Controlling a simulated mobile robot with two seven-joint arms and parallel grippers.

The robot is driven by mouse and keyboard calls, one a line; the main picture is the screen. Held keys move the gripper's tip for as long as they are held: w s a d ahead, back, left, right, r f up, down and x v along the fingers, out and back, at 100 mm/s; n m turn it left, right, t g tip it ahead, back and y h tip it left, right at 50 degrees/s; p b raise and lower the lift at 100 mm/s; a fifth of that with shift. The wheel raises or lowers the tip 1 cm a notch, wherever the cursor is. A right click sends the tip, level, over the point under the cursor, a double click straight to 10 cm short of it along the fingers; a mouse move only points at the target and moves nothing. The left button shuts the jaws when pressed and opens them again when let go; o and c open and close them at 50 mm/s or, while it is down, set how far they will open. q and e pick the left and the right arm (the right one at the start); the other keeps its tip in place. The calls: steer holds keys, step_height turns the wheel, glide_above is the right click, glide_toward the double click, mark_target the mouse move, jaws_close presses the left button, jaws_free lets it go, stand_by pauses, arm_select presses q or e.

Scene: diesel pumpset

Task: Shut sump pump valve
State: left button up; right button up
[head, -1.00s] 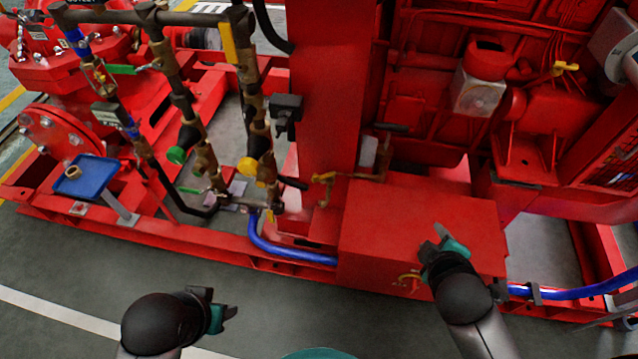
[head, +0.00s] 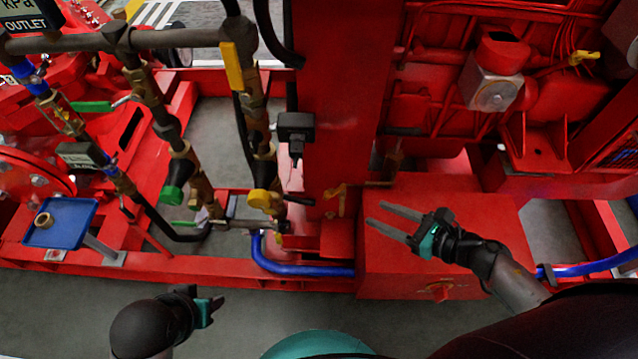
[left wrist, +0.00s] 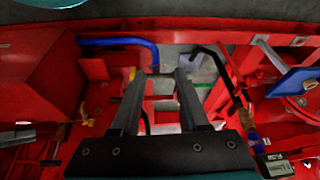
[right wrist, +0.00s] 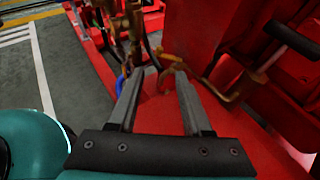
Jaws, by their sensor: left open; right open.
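A small brass-yellow valve (head: 336,198) on a short pipe, apparently the sump pump valve, stands beside the left edge of a red box (head: 450,210). In the right wrist view the brass valve (right wrist: 173,62) lies just beyond and between my fingertips. My right gripper (head: 374,213) is open and empty, over the red box, its fingers pointing left toward the valve with a gap. In the left wrist view a yellow-brass part (left wrist: 88,116) shows at left. My left gripper (head: 215,305) is open and empty, low at the front, well away from the valve.
Vertical pipes with a yellow-handled valve (head: 265,200) and a green-handled valve (head: 172,195) stand to the left. A blue hose (head: 290,268) runs along the red frame. A blue tray (head: 62,222) is at far left. Bare floor (head: 60,310) lies in front.

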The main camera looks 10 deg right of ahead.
steer(key=b, duration=0.2)
glide_toward(328, 193)
steer(key=w, duration=0.1)
steer(key=x, duration=0.2)
steer(key=b+x, duration=0.1)
steer(key=x, duration=0.2)
steer(key=shift+a+f, duration=0.35)
arm_select(q)
steer(key=w+d+r+t+h+b, duration=0.1)
steer(key=w+d+r+t+h, duration=0.1)
steer(key=w+d+r+t, duration=0.1)
steer(key=shift+w+d+r+m+t, duration=0.15)
steer(key=shift+w+d+m+t, duration=0.15)
steer(key=shift+d+t, duration=0.3)
arm_select(e)
steer(key=shift+x, duration=1.1)
steer(key=shift+c, duration=0.3)
jaws_close()
